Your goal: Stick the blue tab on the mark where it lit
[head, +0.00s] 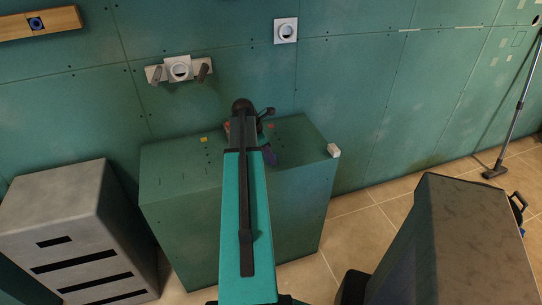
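A green box (170,190) stands against the wall, and its top carries small dark marks. An orange tab (204,139) lies at the back left of the top and a small red tab (271,126) at the back, right of my arm. I cannot make out a blue tab for certain. A dark bluish-purple piece (269,155) shows beside my arm over the top; I cannot tell whether it is a tab or part of my gripper. My arm hides the middle of the top and most of my gripper. No lit mark is plain to see.
A small white block (333,150) sits at the box's right edge. A grey slotted cabinet (60,220) stands left, a dark block (455,240) at front right. White round fittings (286,30) and a wooden board (40,24) are on the wall. Tiled floor (360,215) lies right.

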